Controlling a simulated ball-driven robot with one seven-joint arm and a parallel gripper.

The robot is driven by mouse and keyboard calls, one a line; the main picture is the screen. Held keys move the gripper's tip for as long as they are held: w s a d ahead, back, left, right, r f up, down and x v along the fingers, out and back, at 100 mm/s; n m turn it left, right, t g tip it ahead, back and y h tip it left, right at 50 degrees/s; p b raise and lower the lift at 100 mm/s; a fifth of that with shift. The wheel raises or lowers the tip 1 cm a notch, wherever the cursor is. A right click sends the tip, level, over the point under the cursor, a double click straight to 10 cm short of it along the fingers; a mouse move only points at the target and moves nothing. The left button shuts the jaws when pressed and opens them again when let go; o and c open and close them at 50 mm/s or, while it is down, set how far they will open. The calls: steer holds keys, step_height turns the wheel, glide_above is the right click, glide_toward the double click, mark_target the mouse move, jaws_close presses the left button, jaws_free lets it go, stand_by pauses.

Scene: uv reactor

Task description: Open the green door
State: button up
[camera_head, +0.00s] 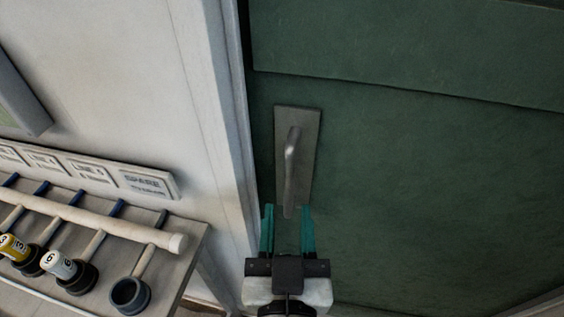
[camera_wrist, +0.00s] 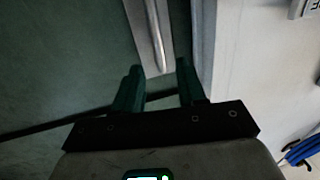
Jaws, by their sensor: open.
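The green door (camera_head: 420,180) fills the right side of the head view and looks shut against its white frame. It also fills the left of the wrist view (camera_wrist: 60,70). Its metal handle (camera_head: 293,165) sits on an upright grey plate (camera_head: 311,130) near the door's left edge. In the wrist view the handle (camera_wrist: 156,38) hangs just beyond the fingertips. My gripper (camera_head: 286,212) has teal fingers, open, one on each side of the handle's lower end in the head view. The wrist view shows the open fingers (camera_wrist: 160,68) too. Contact with the handle cannot be told.
The white door frame (camera_head: 190,110) stands directly left of the handle. A rack (camera_head: 190,240) with a rail and several round holders juts out at the lower left. Two labelled vials (camera_head: 62,266) (camera_head: 15,247) stand in holders; the right holder (camera_head: 130,294) looks empty.

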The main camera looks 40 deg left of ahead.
mark_target(290, 175)
steer(key=p+x, duration=0.1)
steer(key=x, duration=0.8)
steer(key=shift+w+a+p, duration=0.15)
steer(key=shift+w+p, duration=0.15)
steer(key=shift+c, duration=0.3)
jaws_close()
